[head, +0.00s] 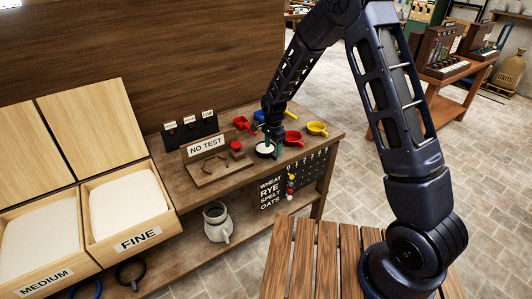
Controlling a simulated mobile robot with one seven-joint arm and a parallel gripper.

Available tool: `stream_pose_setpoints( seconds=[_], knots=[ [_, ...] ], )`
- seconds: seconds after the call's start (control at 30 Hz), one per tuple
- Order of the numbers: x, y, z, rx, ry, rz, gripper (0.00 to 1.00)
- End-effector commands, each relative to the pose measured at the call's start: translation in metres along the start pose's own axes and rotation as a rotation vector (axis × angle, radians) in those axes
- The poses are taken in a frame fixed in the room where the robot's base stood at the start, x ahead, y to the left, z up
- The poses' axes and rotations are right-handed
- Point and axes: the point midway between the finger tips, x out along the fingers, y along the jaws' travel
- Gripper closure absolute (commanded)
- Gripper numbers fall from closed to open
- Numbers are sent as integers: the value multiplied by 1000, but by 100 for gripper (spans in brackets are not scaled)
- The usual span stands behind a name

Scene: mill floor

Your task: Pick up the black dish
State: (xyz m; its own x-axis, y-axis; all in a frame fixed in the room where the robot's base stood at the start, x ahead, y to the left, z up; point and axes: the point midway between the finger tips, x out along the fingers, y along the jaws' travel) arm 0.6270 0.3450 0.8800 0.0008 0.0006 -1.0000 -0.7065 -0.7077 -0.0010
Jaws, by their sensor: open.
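The black dish (257,152) is a small dark round dish with something white inside. It stands near the front edge of the wooden bench, among several coloured dishes. My gripper (272,144) points down at the dish's far right side, with its fingers close to the rim. Its jaws are open. The fingers hide part of the dish, and I cannot tell whether they touch it.
A slatted wooden table (305,260) is in front.

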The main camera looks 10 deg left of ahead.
Motion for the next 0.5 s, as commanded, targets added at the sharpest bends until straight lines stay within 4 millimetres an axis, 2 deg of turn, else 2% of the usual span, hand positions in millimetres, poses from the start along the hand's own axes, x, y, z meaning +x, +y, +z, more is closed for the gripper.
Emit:
stream_pose_setpoints(
  seconds=[0.1, 0.23, 0.5],
  knots=[
    [18, 2, -4, 1, 0, 3, 35],
    [33, 2, -3, 1, 0, 2, 35],
    [35, 2, -3, 1, 0, 0, 37]
  ],
)
